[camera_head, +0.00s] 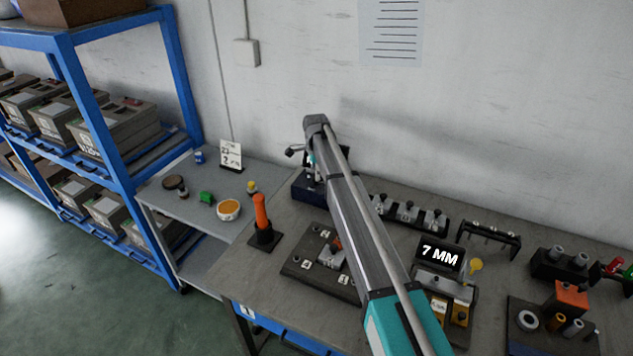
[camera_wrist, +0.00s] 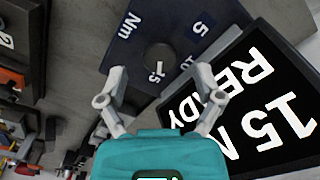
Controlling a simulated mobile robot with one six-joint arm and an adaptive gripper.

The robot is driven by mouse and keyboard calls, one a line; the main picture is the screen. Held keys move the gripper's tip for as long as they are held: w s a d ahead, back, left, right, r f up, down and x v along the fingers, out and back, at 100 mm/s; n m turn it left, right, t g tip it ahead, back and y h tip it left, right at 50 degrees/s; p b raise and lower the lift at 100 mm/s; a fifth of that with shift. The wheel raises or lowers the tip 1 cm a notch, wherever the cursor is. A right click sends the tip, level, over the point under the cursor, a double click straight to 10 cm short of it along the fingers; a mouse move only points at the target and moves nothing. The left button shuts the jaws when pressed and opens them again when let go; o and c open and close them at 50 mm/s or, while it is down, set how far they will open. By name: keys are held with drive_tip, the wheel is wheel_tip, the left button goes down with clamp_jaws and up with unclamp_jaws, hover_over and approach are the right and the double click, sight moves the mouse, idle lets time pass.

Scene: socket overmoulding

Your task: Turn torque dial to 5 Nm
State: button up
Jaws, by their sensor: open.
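The torque dial (camera_wrist: 160,58) is a dark round knob on the top of a dark blue unit (camera_wrist: 122,60), in the upper middle of the wrist view. Around it are white labels "Nm", "5", "10" and "15". A white mark on the knob points toward the "15". The black display (camera_wrist: 262,105) beside it reads "15 N", partly covered, and "READY". My gripper (camera_wrist: 161,97) is open, its two fingers apart and just below the dial in the picture, with nothing between them. In the head view the unit (camera_head: 307,190) is partly hidden behind my arm.
The grey bench holds a fixture plate (camera_head: 297,266), an orange-handled tool (camera_head: 262,222), a "7 MM" display (camera_head: 440,255) and a small rack (camera_head: 488,232). A side table (camera_head: 165,212) and blue shelving (camera_head: 115,165) with boxes stand left. The wall is close behind.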

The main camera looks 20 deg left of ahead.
drive_tip(key=shift+f+b, duration=0.75)
drive_tip(key=shift+f, duration=0.3)
drive_tip(key=c, duration=1.1)
drive_tip(key=shift+d, duration=0.2)
drive_tip(key=shift+c, duration=0.3)
drive_tip(key=shift+a, duration=0.1)
